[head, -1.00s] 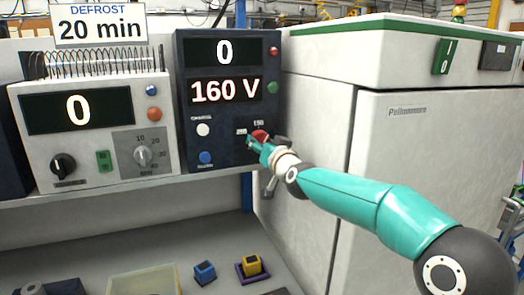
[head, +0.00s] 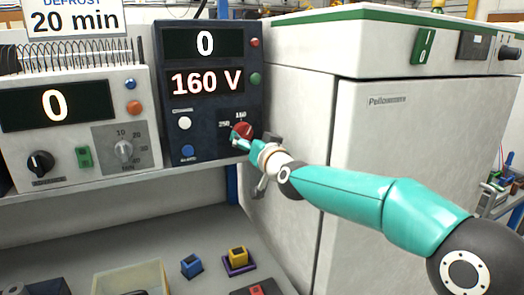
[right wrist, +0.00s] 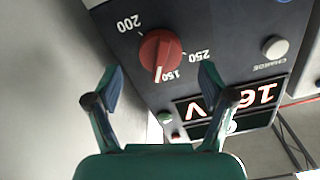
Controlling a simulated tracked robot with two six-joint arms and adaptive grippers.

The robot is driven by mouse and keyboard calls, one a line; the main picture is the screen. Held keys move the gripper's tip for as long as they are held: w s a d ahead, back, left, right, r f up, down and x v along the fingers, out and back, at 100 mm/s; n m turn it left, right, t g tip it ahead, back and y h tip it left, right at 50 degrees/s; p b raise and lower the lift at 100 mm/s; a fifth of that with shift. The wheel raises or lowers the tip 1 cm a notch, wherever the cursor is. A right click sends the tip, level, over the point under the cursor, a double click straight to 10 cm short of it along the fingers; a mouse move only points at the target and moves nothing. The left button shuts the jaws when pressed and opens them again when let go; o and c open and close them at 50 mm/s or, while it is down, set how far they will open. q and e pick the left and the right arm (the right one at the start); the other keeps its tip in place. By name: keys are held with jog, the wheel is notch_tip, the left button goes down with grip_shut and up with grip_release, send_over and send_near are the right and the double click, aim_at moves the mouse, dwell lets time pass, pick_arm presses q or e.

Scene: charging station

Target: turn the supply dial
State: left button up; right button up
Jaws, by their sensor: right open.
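The supply dial (head: 243,130) is a red knob on the dark supply unit (head: 207,105). In the right wrist view the dial (right wrist: 158,50) has a white pointer line near the 150 mark; 200 and 250 marks also show around it. The unit's displays read 0 and 160 V. My right gripper (head: 252,138) is at the dial in the head view. In the right wrist view its open fingers (right wrist: 160,72) stand apart on either side, just short of the knob, with nothing between them. My left gripper is not in view.
A defrost timer unit (head: 73,165) showing 0 stands left of the supply unit. A large white cabinet (head: 400,150) stands at the right, behind my right arm. On the lower surface are a blue block (head: 191,266), a yellow block (head: 238,256) and a clear bin (head: 130,280).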

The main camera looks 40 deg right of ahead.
jog(key=v, duration=0.8)
jog(key=shift+s+a+f, duration=0.1)
jog(key=shift+s, duration=0.05)
dwell(0.5)
